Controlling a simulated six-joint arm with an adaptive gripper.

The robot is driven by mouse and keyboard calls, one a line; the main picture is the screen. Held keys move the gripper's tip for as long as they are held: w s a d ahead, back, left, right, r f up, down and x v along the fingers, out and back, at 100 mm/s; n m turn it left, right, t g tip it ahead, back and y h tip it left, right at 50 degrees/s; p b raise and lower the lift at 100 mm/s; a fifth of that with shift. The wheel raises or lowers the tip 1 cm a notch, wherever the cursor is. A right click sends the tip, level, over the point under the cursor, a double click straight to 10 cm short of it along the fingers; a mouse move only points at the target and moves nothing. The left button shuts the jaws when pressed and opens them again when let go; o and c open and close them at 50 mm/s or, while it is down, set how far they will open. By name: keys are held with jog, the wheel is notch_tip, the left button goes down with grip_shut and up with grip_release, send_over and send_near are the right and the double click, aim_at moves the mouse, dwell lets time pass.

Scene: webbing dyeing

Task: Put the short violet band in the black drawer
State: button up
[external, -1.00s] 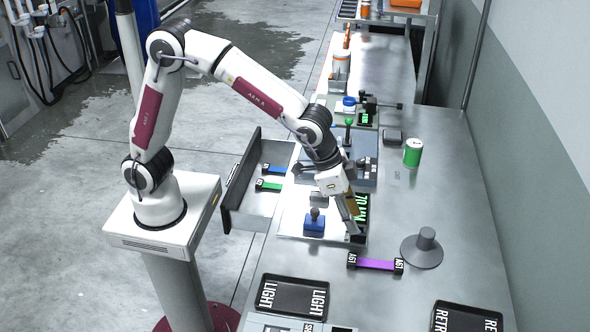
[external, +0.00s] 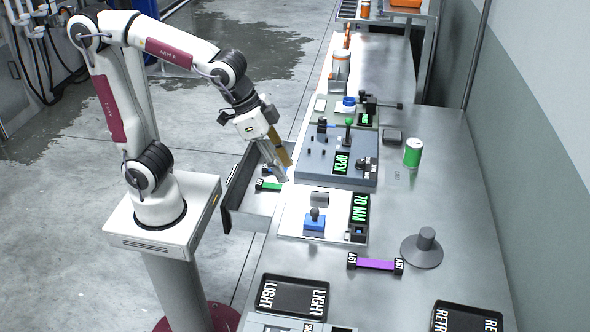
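A violet band (external: 375,264) with black tagged ends lies flat on the steel bench, left of the grey round stand. The black drawer (external: 233,185) is pulled out from the bench's left side, with a green band (external: 268,186) in it. My gripper (external: 286,172) hangs tilted over the drawer's inner side, well away from the violet band. Its fingers are seen at an angle, so how far apart they are is unclear. No band shows clearly between them. The gripper covers part of the drawer's inside.
A 70 MM gauge plate (external: 291,228) with a blue-handled block and a grey OPEN device (external: 313,155) stand by the drawer. A round stand (external: 421,251), green can (external: 412,152) and LIGHT tray (external: 291,297) are on the bench. The right-hand bench is mostly clear.

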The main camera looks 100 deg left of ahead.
jog(key=s+a+f, duration=0.1)
jog(key=s, duration=1.5)
jog(key=shift+a+f, duration=0.15)
jog(key=shift+a, duration=0.15)
jog(key=shift+o, duration=0.4)
jog(key=w+d+f+g, duration=0.1)
jog(key=w+f, duration=0.4)
jog(key=w, duration=0.5)
jog(key=w+d+f+g, duration=0.1)
jog(key=w+d+f, duration=0.2)
jog(key=w+f, duration=0.3)
jog(key=w+d+f, duration=0.2)
jog(key=w+f, duration=0.3)
jog(key=w, duration=0.9)
jog(key=shift+f+m+g, duration=0.2)
jog(key=shift+m+g, duration=0.2)
jog(key=w, duration=0.3)
jog(key=shift+w+d+f+t, duration=0.25)
jog(key=shift+w+f+t, duration=0.05)
jog(key=shift+w+t, duration=0.1)
jog(key=shift+n+t, duration=0.4)
jog(key=shift+t, duration=0.3)
jog(key=w, duration=0.1)
jog(key=w+r, duration=0.2)
jog(key=w, duration=0.1)
jog(key=shift+w+d+r, duration=0.1)
jog(key=shift+d+r, duration=0.05)
jog(key=shift+d, duration=0.1)
